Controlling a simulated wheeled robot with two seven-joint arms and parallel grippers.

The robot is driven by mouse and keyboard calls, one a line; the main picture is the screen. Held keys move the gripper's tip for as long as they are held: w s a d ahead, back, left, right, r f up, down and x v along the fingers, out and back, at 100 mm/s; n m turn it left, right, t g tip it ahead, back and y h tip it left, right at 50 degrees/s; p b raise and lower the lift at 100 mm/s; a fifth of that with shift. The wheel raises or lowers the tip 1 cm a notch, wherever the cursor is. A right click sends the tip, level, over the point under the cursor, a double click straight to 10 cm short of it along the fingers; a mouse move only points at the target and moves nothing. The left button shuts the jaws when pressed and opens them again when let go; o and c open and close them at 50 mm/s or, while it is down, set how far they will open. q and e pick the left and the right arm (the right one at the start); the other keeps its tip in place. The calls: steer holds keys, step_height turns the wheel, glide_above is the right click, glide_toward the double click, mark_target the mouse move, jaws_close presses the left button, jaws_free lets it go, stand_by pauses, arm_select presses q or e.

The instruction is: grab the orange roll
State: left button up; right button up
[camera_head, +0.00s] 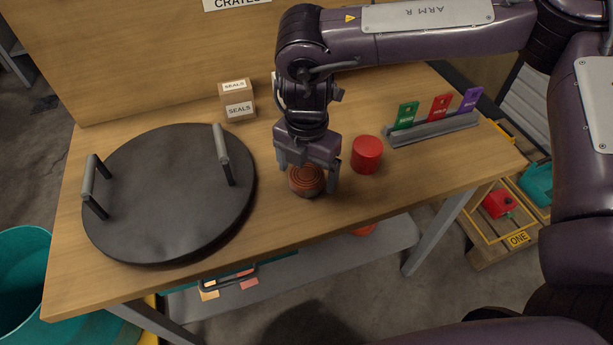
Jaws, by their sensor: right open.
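The orange roll (306,181) stands on the wooden table near its front edge, with dark rings on its top. My right gripper (308,177) points down over it with its fingers apart, one on the left and one on the right of the roll. I cannot tell whether the fingers touch it. The gripper hides the back part of the roll. My left gripper does not show.
A red cylinder (367,155) stands close on the right of the gripper. A large black round lid (170,195) with two upright handles lies on the left. A seals box (237,102) is behind. A grey rack (432,130) holds colored tags.

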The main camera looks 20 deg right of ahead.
steer(key=c, duration=1.2)
steer(key=shift+o, duration=0.2)
steer(key=shift+r, duration=0.1)
